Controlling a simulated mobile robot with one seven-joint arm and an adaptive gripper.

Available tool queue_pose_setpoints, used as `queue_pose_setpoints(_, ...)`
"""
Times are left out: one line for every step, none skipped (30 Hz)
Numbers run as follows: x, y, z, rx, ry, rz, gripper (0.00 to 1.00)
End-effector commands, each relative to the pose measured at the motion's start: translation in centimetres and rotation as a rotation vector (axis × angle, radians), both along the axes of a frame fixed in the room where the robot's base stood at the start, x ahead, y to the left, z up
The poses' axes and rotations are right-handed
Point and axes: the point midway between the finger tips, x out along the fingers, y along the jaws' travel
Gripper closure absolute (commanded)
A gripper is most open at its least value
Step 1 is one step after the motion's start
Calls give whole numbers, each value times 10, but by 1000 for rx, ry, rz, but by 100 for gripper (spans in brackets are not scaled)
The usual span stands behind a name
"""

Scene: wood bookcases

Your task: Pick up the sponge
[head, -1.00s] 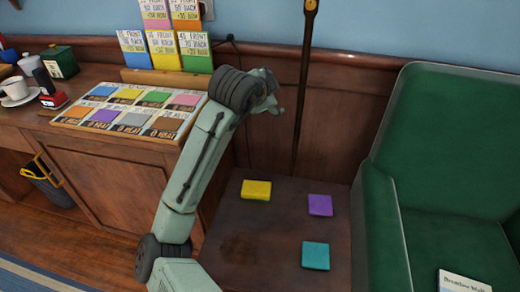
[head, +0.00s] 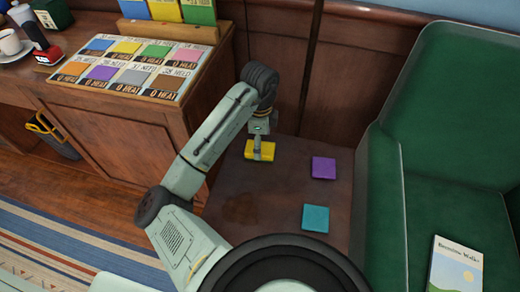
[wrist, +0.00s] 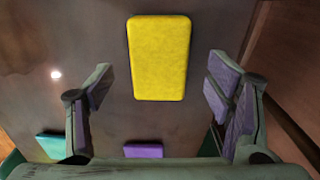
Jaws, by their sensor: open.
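Three sponge-like blocks lie apart on a low dark wooden table (head: 285,225). The yellow one (head: 268,153) is at the back left, the purple one (head: 323,168) at the right, and the teal one (head: 315,218) nearer the front. My gripper (head: 258,152) is over the yellow block and hides part of it. In the wrist view, my gripper (wrist: 160,95) is open and empty. The yellow block (wrist: 158,57) shows between and beyond its fingers, lengthwise. The purple block (wrist: 143,150) and teal block (wrist: 55,146) show at the lower edge.
A green armchair (head: 465,110) with a book (head: 456,268) on its seat stands at the right. A wooden desk (head: 120,145) with a board of coloured squares (head: 135,68) is at the left. A thin dark pole (head: 310,70) rises behind the low table.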

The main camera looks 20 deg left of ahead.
Motion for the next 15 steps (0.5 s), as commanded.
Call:
queue_pose_setpoints(-2,1,-5,-1,3,3,27)
queue_pose_setpoints(-3,0,-10,0,3,2,27)
queue_pose_setpoints(-2,0,-17,-1,2,1,27)
queue_pose_setpoints(-2,0,-21,-1,2,1,27)
queue_pose_setpoints(-2,0,-25,0,2,1,27)
queue_pose_setpoints(-2,0,-28,0,0,1,27)
queue_pose_setpoints(-2,0,-31,0,0,1,27)
queue_pose_setpoints(-2,0,-32,0,0,1,27)
queue_pose_setpoints(-2,0,-34,0,0,1,27)
queue_pose_setpoints(-2,0,-34,0,0,1,27)
queue_pose_setpoints(-1,0,-34,0,-1,0,27)
queue_pose_setpoints(-1,0,-34,0,-1,0,27)
queue_pose_setpoints(-1,0,-34,0,-1,0,27)
queue_pose_setpoints(-1,0,-34,0,-1,0,27)
queue_pose_setpoints(-1,0,-34,0,-1,0,27)
